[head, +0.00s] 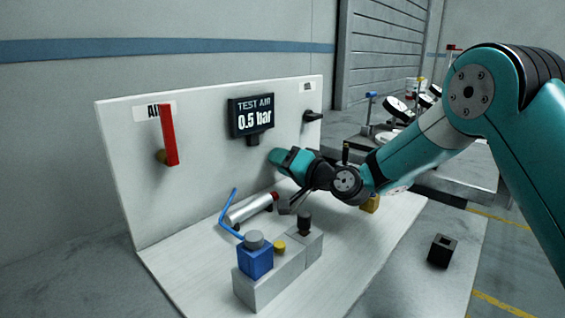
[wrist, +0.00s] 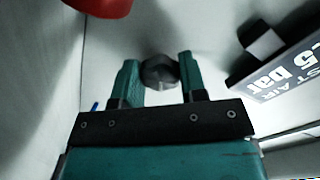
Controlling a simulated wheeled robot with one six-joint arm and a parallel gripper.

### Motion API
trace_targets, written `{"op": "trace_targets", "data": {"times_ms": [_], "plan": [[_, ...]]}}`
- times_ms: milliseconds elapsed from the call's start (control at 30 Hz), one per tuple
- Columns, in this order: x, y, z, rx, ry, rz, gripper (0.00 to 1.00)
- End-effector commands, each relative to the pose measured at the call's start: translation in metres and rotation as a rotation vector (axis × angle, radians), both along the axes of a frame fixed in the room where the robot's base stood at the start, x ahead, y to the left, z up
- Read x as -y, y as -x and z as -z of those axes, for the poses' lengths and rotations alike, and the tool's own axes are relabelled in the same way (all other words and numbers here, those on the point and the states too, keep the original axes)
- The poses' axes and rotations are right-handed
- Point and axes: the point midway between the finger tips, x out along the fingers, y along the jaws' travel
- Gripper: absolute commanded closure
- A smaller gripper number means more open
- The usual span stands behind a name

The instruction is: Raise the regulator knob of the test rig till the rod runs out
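The test rig is a pale upright panel (head: 205,190) with a base. Its display (head: 251,116) reads 0.5 bar. A grey faceted regulator knob (wrist: 159,72) shows in the wrist view; in the head view my gripper hides it. My gripper (head: 271,156) is at the panel, below the display. Its teal fingers stand on either side of the knob and appear to touch it in the wrist view (wrist: 157,70). The silver cylinder (head: 248,209) lies on the base, its red end piece (head: 274,196) close to the body; no long stretch of rod shows.
A red lever (head: 168,135) hangs on the panel's left. A black handle (head: 312,116) is at upper right. A blue block with a grey cap (head: 255,256) and blue hose (head: 229,212) stand in front. A small black block (head: 441,251) lies at right. Open floor lies further right.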

Motion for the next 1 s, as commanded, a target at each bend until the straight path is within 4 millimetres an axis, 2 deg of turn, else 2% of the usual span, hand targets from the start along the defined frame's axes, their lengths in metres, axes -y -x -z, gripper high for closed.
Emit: {"op": "trace_targets", "data": {"times_ms": [167, 400, 700, 733, 800, 833, 1000], "plan": [[0.0001, 0.0002, -0.0023, -0.032, -0.032, 0.000, 0.85], [-0.0003, 0.0005, -0.0028, -0.188, -0.184, 0.000, 0.85], [-0.0002, 0.0006, -0.0011, -0.199, -0.198, 0.000, 0.85], [-0.0002, 0.0006, -0.0011, -0.199, -0.197, 0.000, 0.54], [-0.0003, 0.0006, -0.0011, -0.199, -0.197, 0.000, 0.38], [-0.0003, 0.0006, -0.0011, -0.199, -0.197, 0.000, 0.35], [-0.0003, 0.0006, -0.0011, -0.198, -0.197, 0.000, 0.35]]}}
